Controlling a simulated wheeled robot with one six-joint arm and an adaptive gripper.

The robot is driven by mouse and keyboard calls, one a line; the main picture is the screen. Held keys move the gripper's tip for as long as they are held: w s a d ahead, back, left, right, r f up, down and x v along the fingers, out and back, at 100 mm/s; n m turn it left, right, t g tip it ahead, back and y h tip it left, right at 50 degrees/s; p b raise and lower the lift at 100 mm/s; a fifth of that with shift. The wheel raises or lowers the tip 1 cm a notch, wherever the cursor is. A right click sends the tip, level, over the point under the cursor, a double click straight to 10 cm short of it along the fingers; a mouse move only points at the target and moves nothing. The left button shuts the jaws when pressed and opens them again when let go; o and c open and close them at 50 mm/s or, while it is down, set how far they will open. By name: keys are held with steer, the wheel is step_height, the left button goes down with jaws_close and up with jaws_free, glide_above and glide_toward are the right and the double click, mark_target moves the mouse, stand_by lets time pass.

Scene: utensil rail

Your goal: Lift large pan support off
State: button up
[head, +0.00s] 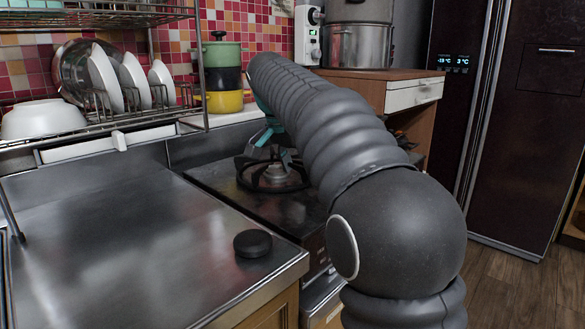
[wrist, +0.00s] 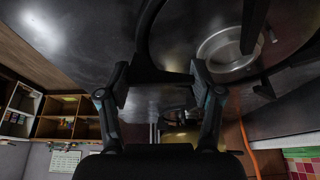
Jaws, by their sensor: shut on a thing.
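The dark pan support (head: 246,178) shows as a black ring with prongs around the burner on the stove. In the wrist view a curved black bar of the support (wrist: 143,42) runs down between the fingers. My gripper (wrist: 158,84) is shut on this bar. In the head view only teal parts of my gripper (head: 264,132) show above the stove, and my arm hides the rest. A pale round burner (wrist: 230,50) lies beside the held part in the wrist view. I cannot tell whether the support still touches the hob.
A steel counter (head: 110,240) with a black round knob-like object (head: 252,243) is at the front left. A dish rack (head: 160,118) with plates and stacked pots (head: 222,75) stand behind. A wooden cabinet (head: 372,92) and a dark fridge (head: 510,130) are at the right.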

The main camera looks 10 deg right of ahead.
steer(key=shift+r, duration=0.65)
step_height(320, 180, up, 3)
steer(key=shift+f, duration=0.15)
steer(key=s+d+r, duration=0.4)
steer(key=s+r, duration=0.3)
steer(key=s, duration=0.4)
steer(key=shift+f, duration=0.1)
